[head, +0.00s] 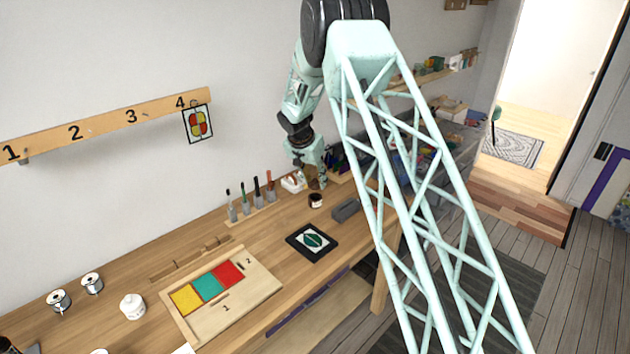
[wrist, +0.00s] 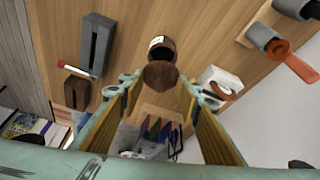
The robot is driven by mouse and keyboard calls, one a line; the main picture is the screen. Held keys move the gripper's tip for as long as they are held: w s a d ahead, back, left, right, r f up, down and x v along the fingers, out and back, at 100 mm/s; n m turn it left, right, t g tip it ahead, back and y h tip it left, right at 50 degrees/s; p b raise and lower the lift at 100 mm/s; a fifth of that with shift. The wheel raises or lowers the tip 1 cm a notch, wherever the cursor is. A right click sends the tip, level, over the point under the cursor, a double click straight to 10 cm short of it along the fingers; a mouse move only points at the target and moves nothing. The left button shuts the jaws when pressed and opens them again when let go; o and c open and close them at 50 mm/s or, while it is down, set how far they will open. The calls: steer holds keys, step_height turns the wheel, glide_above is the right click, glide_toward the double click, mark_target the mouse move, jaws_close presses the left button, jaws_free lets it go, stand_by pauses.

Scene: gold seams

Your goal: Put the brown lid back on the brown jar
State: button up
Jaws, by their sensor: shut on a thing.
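The brown jar (head: 316,201) stands on the wooden bench below my gripper (head: 317,183) in the head view. In the wrist view the jar (wrist: 164,48) shows a pale label and lies just beyond the fingertips. The brown lid (wrist: 160,75) is between the fingers of my gripper (wrist: 160,88), which is shut on it. The lid overlaps the near part of the jar in the picture. I cannot tell whether lid and jar touch. The lid is not clear in the head view.
A grey block (head: 346,210) lies right of the jar. A white dispenser (head: 293,182) and a rack of upright tools (head: 257,190) stand to the left. A black-framed panel (head: 312,242) lies in front. Bare bench surrounds the jar closely.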

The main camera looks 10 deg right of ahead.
mark_target(314, 185)
steer(key=shift+f, duration=1.95)
steer(key=shift+b, duration=1.1)
stand_by(1.5)
steer(key=shift+s+f+b, duration=0.1)
steer(key=shift+f+b, duration=0.6)
steer(key=shift+b, duration=0.65)
stand_by(1.4)
stand_by(0.5)
steer(key=o, duration=0.8)
